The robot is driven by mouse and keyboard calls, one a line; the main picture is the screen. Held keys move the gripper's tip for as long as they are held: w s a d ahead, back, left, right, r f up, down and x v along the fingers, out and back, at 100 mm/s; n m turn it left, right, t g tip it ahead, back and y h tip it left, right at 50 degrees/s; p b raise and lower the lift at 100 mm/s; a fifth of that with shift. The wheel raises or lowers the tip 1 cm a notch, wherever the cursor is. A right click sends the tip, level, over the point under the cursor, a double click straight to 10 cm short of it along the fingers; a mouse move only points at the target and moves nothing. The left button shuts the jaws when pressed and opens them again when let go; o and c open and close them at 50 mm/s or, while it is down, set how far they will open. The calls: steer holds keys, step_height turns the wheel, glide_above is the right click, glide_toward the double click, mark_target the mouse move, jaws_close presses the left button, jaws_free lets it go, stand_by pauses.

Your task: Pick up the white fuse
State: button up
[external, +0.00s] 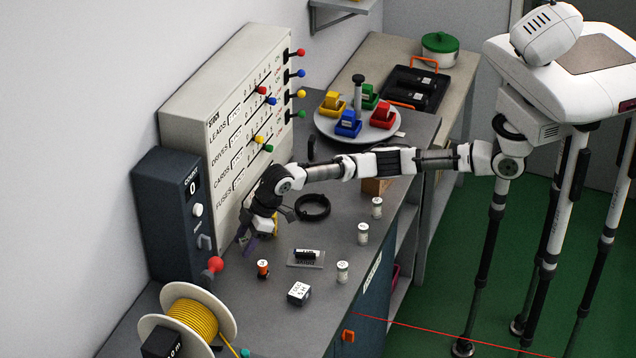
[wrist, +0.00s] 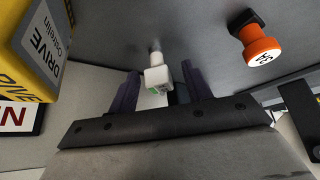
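My gripper (wrist: 160,88) is open, with a gap visible on each side of the piece. In the external view my gripper (external: 246,240) reaches down low over the bench, in front of the cream panel. I cannot make out the white piece there; the gripper seems to hide it.
An orange-topped fuse (wrist: 263,48) stands nearby; it also shows in the external view (external: 262,268). A yellow drive box (wrist: 40,45) is close at left. White-capped cylinders (external: 342,271), a black ring (external: 313,208) and a dark-blue counter box (external: 165,220) surround the arm.

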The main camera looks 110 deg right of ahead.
steer(key=c, duration=1)
steer(key=shift+r, duration=0.1)
